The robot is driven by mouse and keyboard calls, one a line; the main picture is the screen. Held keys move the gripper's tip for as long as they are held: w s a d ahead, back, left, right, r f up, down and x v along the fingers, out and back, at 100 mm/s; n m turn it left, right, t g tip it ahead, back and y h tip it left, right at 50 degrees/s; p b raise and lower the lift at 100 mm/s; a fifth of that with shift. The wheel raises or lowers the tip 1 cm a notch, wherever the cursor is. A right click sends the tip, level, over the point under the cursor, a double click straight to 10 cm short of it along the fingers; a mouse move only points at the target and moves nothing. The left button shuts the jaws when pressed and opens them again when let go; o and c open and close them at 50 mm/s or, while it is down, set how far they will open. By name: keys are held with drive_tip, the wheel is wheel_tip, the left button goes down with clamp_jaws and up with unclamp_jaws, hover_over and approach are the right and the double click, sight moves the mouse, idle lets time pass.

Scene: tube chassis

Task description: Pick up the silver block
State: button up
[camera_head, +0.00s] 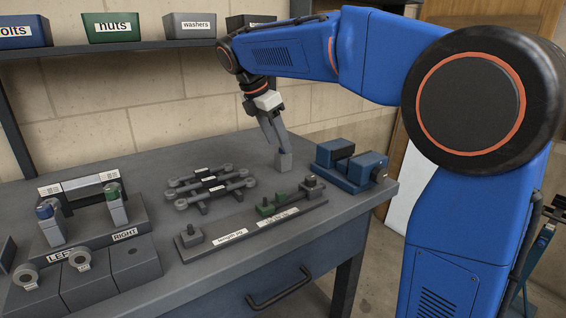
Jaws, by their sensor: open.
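The silver block (284,162), small, grey and upright, stands on the grey workbench (330,222) toward its back right, left of the blue vise. My gripper (277,140) points down at the block from above, at the end of my blue arm. Its grey fingers are open, and their tips are at the block's top. Whether the fingers touch the block or stand around it, I cannot tell from this one view.
A blue vise (352,168) stands right of the block. Grey linked parts (212,186) and a labelled fixture rail (250,224) lie left and in front. A two-station LEFT/RIGHT holder (100,232) fills the left. Bins labelled nuts (111,29) and washers (190,26) sit on a shelf above.

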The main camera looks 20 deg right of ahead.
sight(280, 148)
drive_tip(key=shift+s+x, duration=0.1)
drive_tip(key=shift+x, duration=1.35)
drive_tip(key=shift+s+x, duration=0.15)
drive_tip(key=shift+x, duration=1.3)
drive_tip(key=shift+a, duration=0.1)
drive_tip(key=c, duration=1.3)
